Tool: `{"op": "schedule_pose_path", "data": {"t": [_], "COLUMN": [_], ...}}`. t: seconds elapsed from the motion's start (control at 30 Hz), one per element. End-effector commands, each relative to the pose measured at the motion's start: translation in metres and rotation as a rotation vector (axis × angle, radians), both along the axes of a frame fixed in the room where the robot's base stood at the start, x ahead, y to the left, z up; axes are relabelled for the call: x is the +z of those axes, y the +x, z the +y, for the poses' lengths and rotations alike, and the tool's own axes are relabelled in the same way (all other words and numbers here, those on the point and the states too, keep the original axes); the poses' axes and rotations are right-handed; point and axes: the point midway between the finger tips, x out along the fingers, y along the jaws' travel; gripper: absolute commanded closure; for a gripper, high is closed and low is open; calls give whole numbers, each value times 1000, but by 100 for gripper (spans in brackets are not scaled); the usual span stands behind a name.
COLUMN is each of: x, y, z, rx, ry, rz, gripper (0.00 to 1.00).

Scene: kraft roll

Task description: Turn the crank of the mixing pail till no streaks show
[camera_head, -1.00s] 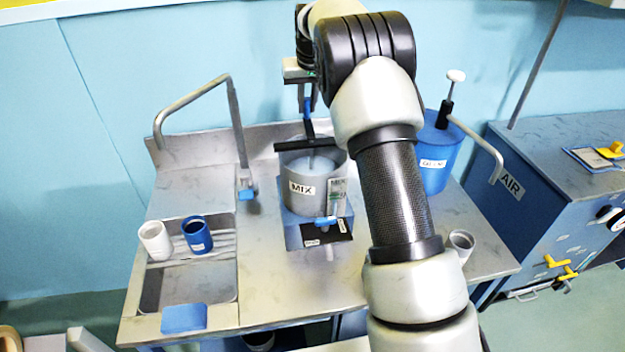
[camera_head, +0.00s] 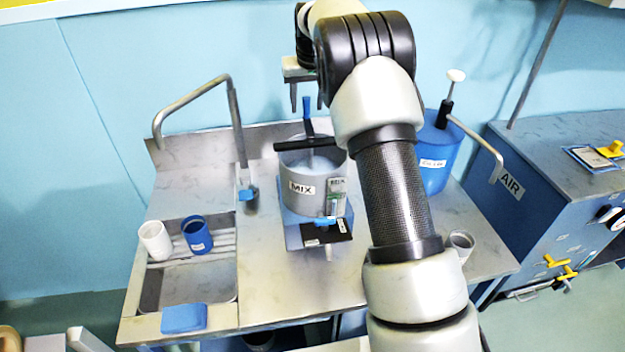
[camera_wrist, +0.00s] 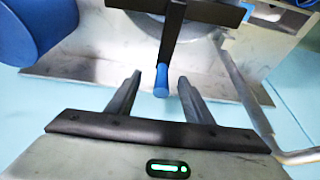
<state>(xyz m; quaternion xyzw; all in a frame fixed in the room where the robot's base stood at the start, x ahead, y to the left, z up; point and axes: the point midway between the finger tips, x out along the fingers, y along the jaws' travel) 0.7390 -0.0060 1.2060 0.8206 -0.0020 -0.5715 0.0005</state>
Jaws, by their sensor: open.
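The mixing pail (camera_head: 302,205) is a grey drum labelled MIX on a blue stand in mid table. A black bar crosses its top, and pale blue contents (camera_head: 312,165) show below it; I cannot make out streaks. The crank (camera_head: 309,126) rises from the bar with a blue grip at its top. In the wrist view, the crank's blue grip (camera_wrist: 161,80) lies between the fingertips in the picture, with gaps on both sides. My gripper (camera_head: 307,108) is open and empty, above the crank. It also shows in the wrist view (camera_wrist: 159,79).
A blue pump pail (camera_head: 435,165) stands to the right, partly behind my arm. A bent tap (camera_head: 236,120) stands left of the mixing pail. A grey cup (camera_head: 461,246) is at the right.

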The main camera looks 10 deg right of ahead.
Motion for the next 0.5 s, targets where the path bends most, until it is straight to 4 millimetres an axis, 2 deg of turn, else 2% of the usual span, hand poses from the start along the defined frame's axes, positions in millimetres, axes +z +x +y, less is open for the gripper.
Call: {"op": "schedule_pose_path", "data": {"t": [0.5], "x": [52], "y": [1], "z": [0], "rx": [0], "ry": [0], "rz": [-3], "gripper": [53]}}
